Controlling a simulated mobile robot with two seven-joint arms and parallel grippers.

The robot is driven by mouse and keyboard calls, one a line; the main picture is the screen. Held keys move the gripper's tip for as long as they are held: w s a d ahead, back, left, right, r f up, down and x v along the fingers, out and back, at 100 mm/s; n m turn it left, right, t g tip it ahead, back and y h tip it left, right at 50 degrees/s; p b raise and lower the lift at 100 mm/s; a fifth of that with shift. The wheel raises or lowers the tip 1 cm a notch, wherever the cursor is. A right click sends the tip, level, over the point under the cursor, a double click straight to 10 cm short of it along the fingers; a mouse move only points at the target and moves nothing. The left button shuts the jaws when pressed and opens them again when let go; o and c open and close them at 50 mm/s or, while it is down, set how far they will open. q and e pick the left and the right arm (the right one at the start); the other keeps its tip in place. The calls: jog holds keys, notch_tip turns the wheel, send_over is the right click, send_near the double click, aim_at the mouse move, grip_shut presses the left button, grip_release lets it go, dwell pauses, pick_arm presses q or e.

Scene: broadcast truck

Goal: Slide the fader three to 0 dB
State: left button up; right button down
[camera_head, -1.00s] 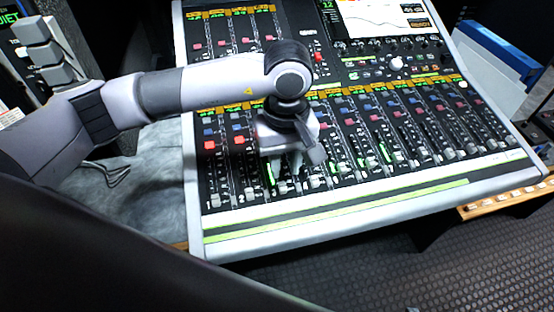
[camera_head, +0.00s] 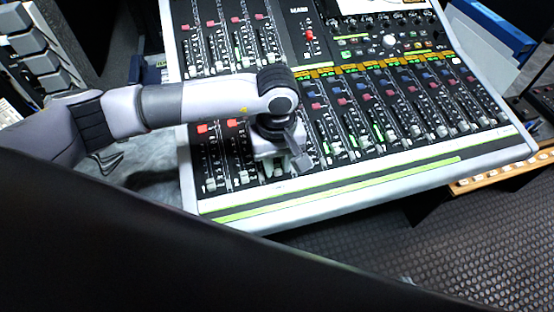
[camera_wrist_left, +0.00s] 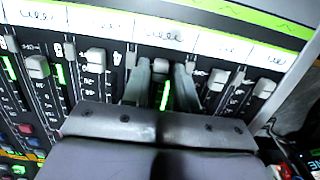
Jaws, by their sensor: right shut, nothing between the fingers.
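The mixing console's fader three cap (camera_wrist_left: 160,67) is a small grey knob low on its slot, close to the label strip at the front edge. My left gripper (camera_wrist_left: 161,70) points down at the console, with one finger on each side of this cap. The gaps between fingers and cap are too small to tell whether they touch. In the head view my left gripper (camera_head: 275,168) is over the third channel from the left, its fingertips partly hidden by the wrist. The scale marks beside this slot are too small or covered to read. My right gripper is out of view.
The fader two cap (camera_wrist_left: 218,79) and the fader four cap (camera_wrist_left: 95,58) stand close on either side of the fingers. Red and blue buttons sit behind the fader rows. A blue binder (camera_head: 490,28) stands at the right.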

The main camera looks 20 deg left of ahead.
pick_arm(q)
grip_shut()
jog(key=shift+w+a, duration=0.15)
jog(key=shift+w, duration=0.05)
jog(key=w+a+b, duration=0.2)
jog(key=w+b, duration=0.1)
jog(key=w+a+b, duration=0.1)
jog(key=w, duration=0.1)
jog(key=shift+a+r+b, duration=0.15)
jog(key=shift+r+b, duration=0.15)
jog(key=shift+b, duration=0.1)
jog(key=shift+w+a+r, duration=0.2)
jog(key=shift+w, duration=0.1)
grip_release()
